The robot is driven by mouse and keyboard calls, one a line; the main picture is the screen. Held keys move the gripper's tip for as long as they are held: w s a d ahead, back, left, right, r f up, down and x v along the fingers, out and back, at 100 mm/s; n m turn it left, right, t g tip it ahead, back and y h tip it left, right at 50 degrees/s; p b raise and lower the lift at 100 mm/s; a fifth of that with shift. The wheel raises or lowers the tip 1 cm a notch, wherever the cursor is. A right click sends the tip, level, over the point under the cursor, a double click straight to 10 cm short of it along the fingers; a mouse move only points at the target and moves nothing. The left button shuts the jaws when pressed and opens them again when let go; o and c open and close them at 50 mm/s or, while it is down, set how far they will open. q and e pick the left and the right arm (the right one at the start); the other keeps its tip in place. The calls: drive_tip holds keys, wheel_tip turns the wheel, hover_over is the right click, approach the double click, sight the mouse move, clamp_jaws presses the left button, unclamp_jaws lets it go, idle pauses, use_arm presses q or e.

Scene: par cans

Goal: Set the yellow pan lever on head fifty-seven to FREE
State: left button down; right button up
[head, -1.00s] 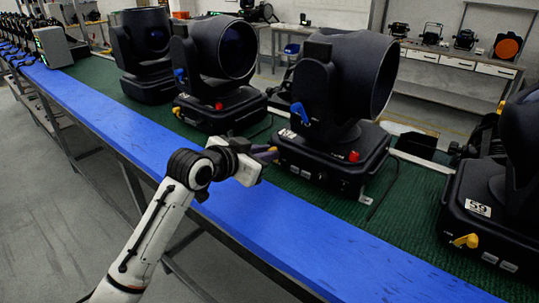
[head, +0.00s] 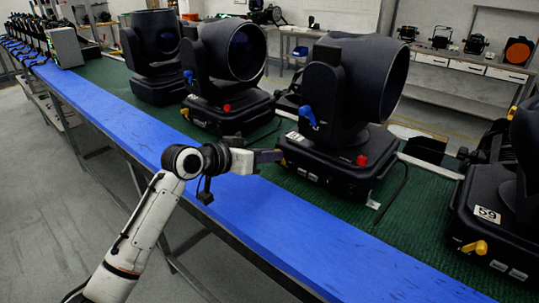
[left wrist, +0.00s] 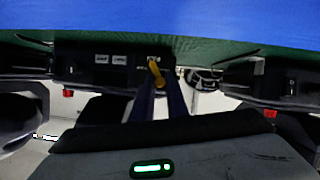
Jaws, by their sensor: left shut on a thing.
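Head fifty-seven (head: 352,95) is a black moving head on the green bench top, with a partly covered number label on its base. My left gripper (head: 275,156) reaches the base's front left corner from the left. In the left wrist view, which is upside down, the yellow pan lever (left wrist: 155,72) sits at the tips of my left fingers, against the base (left wrist: 100,62). The gripper is shut on the lever. A blue lever (head: 308,116) is on the head's yoke. My right gripper is out of view.
Head 59 (head: 495,205), with its own yellow lever (head: 475,247), stands at the right. Another moving head (head: 225,80) stands to the left. A red connector (head: 361,160) is on head fifty-seven's base. The blue bench edge (head: 270,222) is clear.

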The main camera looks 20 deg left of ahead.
use_arm(q)
drive_tip(key=shift+f, duration=0.15)
drive_tip(key=c, duration=1.7)
unclamp_jaws()
drive_tip(key=shift+c, duration=0.2)
drive_tip(key=b+v, duration=0.1)
drive_tip(key=v, duration=0.9)
drive_tip(key=shift+s+a, duration=0.1)
drive_tip(key=shift+s, duration=0.05)
